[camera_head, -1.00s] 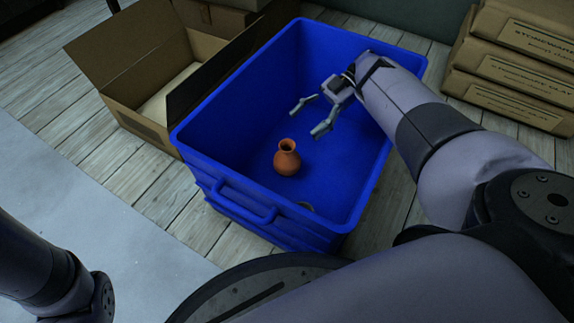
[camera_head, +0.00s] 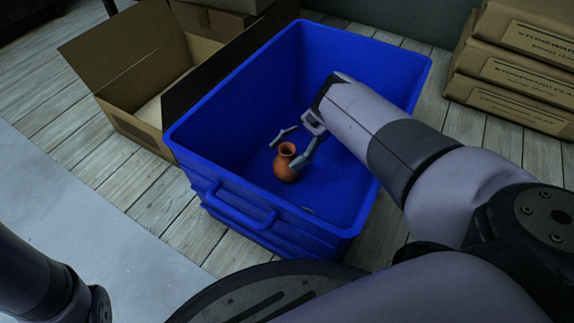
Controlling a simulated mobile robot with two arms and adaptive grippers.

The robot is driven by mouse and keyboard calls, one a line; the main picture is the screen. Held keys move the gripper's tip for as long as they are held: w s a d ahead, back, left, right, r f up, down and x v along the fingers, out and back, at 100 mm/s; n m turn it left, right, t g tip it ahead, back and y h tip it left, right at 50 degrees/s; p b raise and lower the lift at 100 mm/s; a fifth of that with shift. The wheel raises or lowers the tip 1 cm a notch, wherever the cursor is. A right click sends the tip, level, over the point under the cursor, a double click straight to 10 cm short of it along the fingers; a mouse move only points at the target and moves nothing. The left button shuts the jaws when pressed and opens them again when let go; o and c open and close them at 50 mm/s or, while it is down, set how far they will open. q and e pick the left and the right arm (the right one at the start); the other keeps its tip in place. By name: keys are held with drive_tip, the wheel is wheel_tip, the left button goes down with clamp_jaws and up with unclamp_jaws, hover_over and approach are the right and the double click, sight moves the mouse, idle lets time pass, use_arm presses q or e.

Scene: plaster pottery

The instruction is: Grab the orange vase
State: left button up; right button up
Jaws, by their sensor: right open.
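The orange vase (camera_head: 284,165) stands upright inside the blue bin (camera_head: 265,197), near the bin's left front part. My right gripper (camera_head: 283,151) reaches down into the bin from the right. Its two fingers are spread, one to the upper left of the vase's neck and one to the right of it. The vase's neck shows between them, and I cannot tell whether either finger touches it. My left arm shows at the lower left, but its gripper is out of view.
An open cardboard box (camera_head: 135,85) stands against the bin's left side. Stacked labelled boxes (camera_head: 515,65) stand at the upper right. Wooden floor surrounds the bin.

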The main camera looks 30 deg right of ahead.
drive_tip(key=shift+a, duration=0.1)
drive_tip(key=shift+c, duration=0.5)
clamp_jaws()
idle(0.4)
